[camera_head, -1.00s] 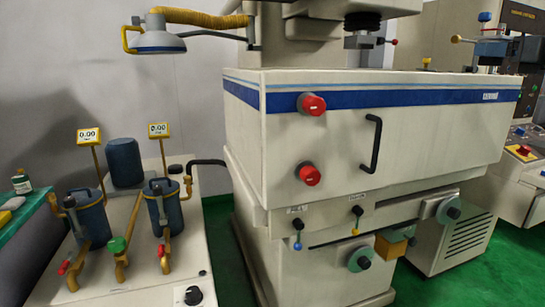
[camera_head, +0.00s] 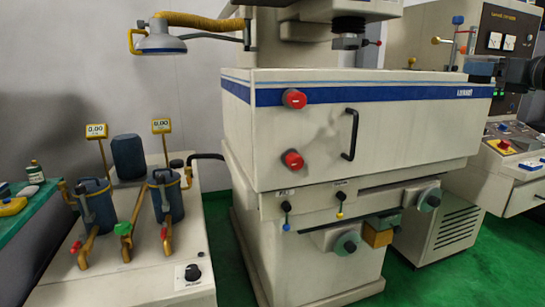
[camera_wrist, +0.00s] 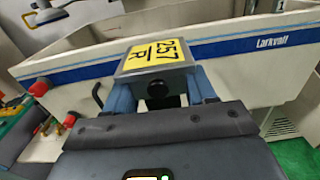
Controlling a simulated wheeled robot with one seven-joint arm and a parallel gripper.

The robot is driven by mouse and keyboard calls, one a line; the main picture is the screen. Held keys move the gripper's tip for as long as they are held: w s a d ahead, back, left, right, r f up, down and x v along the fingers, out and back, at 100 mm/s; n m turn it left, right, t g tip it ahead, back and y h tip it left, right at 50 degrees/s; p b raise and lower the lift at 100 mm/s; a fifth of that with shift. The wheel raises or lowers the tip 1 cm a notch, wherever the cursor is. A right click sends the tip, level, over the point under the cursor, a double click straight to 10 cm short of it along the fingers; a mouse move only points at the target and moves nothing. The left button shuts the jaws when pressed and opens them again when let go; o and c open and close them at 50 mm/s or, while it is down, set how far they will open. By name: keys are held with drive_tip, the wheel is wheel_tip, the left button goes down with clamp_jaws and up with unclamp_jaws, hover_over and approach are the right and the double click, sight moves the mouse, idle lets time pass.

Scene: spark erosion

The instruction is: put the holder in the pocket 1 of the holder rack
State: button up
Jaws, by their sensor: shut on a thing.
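My gripper (camera_wrist: 162,95) is shut on the holder (camera_wrist: 155,62), a dark grey block with a yellow label reading 257 R and a round black knob on its near face. The blue fingers press on its two sides. In the head view, a dark part of my arm comes in at the right edge, with a blue-grey block at its tip that I cannot make out clearly. I cannot identify the holder rack in either view.
The large cream machine tank (camera_head: 400,125) with a blue stripe, red knobs and a black handle fills the middle. A control cabinet (camera_head: 510,50) stands at the right. Two blue filter canisters (camera_head: 95,208) stand on a pale unit at the left. Green floor is open in front.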

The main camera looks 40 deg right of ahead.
drive_tip(key=w+a+f, duration=0.3)
drive_tip(key=w+f, duration=0.2)
drive_tip(key=f, duration=0.4)
drive_tip(key=w+a+f, duration=0.2)
drive_tip(key=w+f, duration=0.2)
drive_tip(key=f, duration=0.5)
drive_tip(key=w+a+f, duration=0.3)
drive_tip(key=w+f, duration=0.2)
drive_tip(key=f, duration=0.4)
drive_tip(key=w+a+f, duration=0.4)
drive_tip(key=a+f, duration=0.5)
drive_tip(key=w+a+f+n+y, duration=0.1)
drive_tip(key=w+a+f, duration=0.1)
drive_tip(key=a+f, duration=0.55)
drive_tip(key=w+a+f+n+y, duration=0.15)
drive_tip(key=a+f, duration=0.35)
drive_tip(key=a, duration=0.5)
drive_tip(key=s+a+f+y, duration=0.1)
drive_tip(key=a+f, duration=0.3)
drive_tip(key=a, duration=0.8)
drive_tip(key=s+a+f+n+t+y, duration=0.1)
drive_tip(key=a+f, duration=0.3)
drive_tip(key=a, duration=0.8)
drive_tip(key=shift+s+f+y, duration=0.2)
drive_tip(key=shift+s+y, duration=0.15)
drive_tip(key=shift+y, duration=0.3)
drive_tip(key=shift+a, duration=0.2)
